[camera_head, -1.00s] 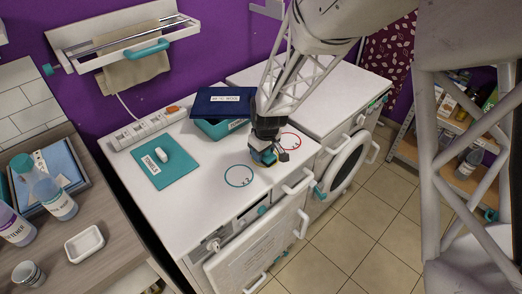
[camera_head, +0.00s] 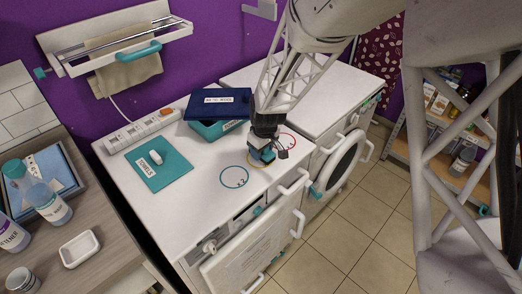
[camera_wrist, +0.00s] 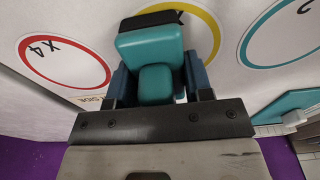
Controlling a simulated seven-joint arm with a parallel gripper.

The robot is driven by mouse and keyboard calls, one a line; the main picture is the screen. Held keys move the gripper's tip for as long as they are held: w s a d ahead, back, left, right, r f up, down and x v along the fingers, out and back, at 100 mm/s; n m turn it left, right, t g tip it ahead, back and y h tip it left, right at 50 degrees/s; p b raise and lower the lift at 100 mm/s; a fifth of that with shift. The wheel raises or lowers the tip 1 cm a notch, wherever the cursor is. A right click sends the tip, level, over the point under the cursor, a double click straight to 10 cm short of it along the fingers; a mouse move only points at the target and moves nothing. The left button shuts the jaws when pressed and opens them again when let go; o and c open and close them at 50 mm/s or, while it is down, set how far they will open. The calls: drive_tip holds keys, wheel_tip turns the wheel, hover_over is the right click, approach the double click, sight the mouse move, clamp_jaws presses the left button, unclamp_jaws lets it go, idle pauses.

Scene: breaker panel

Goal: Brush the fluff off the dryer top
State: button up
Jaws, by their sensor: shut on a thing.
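My gripper (camera_head: 263,153) is low over the top of the left white machine (camera_head: 200,180), at a yellow circle (camera_wrist: 205,30) between a red circle (camera_head: 285,143) and a blue circle (camera_head: 234,177). In the wrist view my gripper (camera_wrist: 160,85) is shut on a teal block-like thing (camera_wrist: 150,45), which covers part of the yellow circle. I cannot tell whether this is a brush; its underside is hidden. I cannot make out any fluff on the machine top. I cannot tell from the pictures which machine is the dryer.
Bottles (camera_head: 48,203) stand on the left counter.

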drive_tip(key=shift+w+a, duration=0.1)
drive_tip(key=shift+w+a+f, duration=0.2)
drive_tip(key=shift+w+a, duration=0.95)
drive_tip(key=shift+a, duration=0.1)
drive_tip(key=shift+c, duration=0.3)
drive_tip(key=shift+w+a, duration=0.1)
drive_tip(key=shift+w, duration=0.05)
drive_tip(key=shift+w+a+r, duration=0.15)
drive_tip(key=shift+w+a, duration=1.05)
drive_tip(key=shift+w+d, duration=0.1)
drive_tip(key=shift+w+d, duration=0.55)
drive_tip(key=shift+s+d, duration=0.1)
